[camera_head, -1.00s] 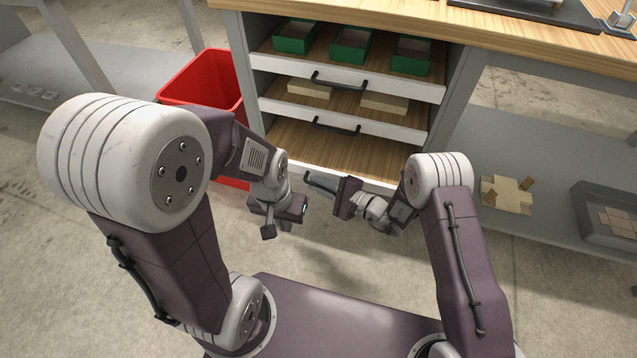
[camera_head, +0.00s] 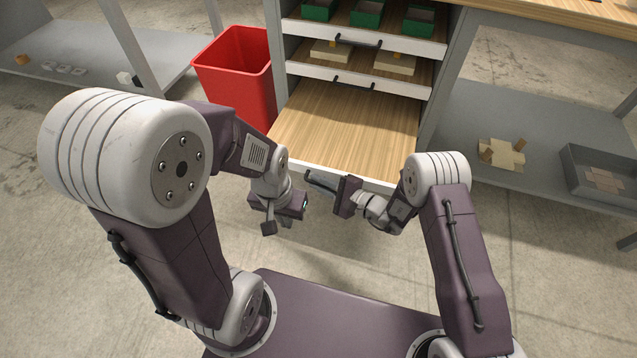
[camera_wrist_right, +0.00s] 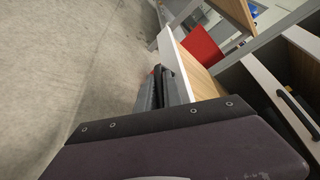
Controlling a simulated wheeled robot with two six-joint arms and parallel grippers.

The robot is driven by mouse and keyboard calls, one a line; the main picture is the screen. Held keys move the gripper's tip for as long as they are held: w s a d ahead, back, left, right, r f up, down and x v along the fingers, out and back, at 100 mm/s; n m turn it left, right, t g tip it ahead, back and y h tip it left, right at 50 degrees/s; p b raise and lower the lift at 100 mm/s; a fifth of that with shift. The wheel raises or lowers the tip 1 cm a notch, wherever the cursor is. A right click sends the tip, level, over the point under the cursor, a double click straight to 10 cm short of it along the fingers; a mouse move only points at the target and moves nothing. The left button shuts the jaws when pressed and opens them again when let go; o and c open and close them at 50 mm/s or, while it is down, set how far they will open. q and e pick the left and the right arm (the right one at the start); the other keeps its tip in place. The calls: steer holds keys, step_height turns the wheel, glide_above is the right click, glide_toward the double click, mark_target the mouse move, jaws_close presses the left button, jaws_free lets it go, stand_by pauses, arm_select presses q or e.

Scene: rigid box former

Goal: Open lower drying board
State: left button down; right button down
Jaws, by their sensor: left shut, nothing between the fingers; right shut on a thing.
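The lower drying board (camera_head: 345,125) is a bare wooden board with a white front edge. It stands pulled well out from the cabinet, below the other shelves. My right gripper (camera_head: 318,184) is shut on its dark handle (camera_head: 308,176) at the front edge. In the right wrist view the fingers (camera_wrist_right: 159,88) close on the handle beside the white front, with the board's wood (camera_wrist_right: 201,76) behind; the fingers hide much of the handle. My left gripper (camera_head: 286,220) is shut and empty, in front of the board's left part and apart from it.
Above are a middle board (camera_head: 325,62) with pale blocks and a top board with green trays (camera_head: 366,14), both with dark handles. A red bin (camera_head: 235,75) stands close left of the board. A grey shelf (camera_head: 540,125) is at right. Floor in front is clear.

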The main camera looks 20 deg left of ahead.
steer(key=c, duration=1.8)
jaws_free()
steer(key=shift+o, duration=0.2)
steer(key=shift+d+r, duration=0.15)
steer(key=shift+d, duration=0.15)
steer(key=p+v, duration=0.4)
steer(key=v, duration=0.4)
steer(key=shift+s+d, duration=0.2)
steer(key=shift+d, duration=0.05)
